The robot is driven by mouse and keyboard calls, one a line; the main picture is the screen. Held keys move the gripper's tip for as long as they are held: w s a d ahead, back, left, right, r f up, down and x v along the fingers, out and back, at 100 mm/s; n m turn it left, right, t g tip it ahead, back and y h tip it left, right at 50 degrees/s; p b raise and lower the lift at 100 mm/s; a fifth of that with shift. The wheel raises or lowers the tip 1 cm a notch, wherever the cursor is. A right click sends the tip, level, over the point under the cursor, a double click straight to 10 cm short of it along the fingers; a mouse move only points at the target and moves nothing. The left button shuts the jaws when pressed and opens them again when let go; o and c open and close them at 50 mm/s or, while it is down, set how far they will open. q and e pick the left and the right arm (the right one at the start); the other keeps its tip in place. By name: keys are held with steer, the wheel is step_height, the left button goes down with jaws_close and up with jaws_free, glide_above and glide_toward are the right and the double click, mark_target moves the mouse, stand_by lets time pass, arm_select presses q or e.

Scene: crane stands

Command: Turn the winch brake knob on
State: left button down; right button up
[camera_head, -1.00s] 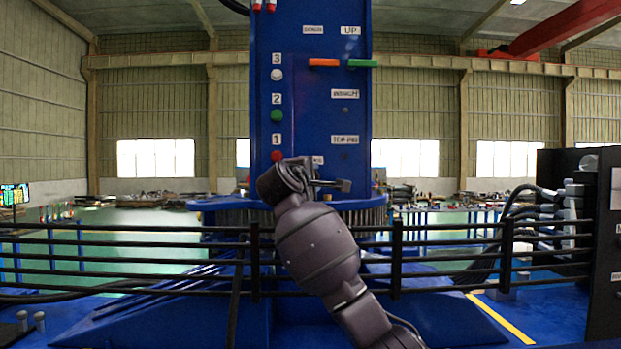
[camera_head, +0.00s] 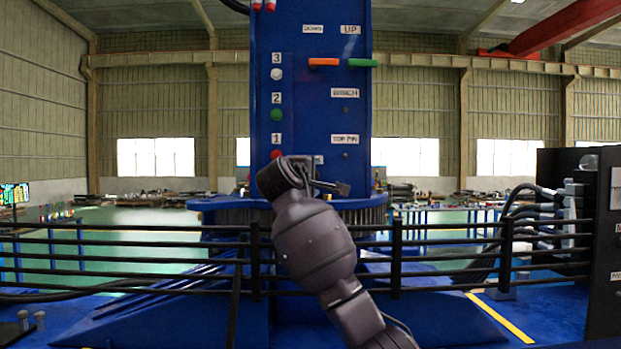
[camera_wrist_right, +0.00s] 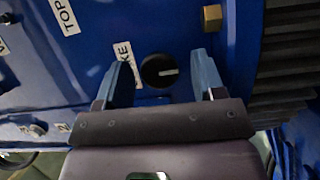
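The winch brake knob is a round black knob (camera_wrist_right: 153,71) with a white pointer line, on the blue panel (camera_wrist_right: 170,25) in the right wrist view. The pointer line lies roughly sideways in that view. A white label (camera_wrist_right: 121,66) ending in "KE" is beside it, partly covered by a finger. My right gripper (camera_wrist_right: 161,60) is open, with one blue-grey finger on each side of the knob and gaps visible between. In the head view my right gripper (camera_head: 330,187) is in front of the blue column (camera_head: 312,100); the knob is hidden there. My left gripper is not in view.
A brass-coloured block (camera_wrist_right: 212,18) sticks out close to the right finger. The column carries a white button (camera_head: 276,74), a green button (camera_head: 276,115), an orange handle (camera_head: 323,62) and a green handle (camera_head: 362,63). Black railings (camera_head: 150,240) cross in front.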

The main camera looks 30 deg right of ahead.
steer(key=b+v, duration=0.2)
steer(key=v, duration=0.8)
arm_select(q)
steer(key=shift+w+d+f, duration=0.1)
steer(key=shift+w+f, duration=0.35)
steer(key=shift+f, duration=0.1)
arm_select(e)
steer(key=shift+s+a, duration=0.25)
steer(key=shift+a, duration=0.1)
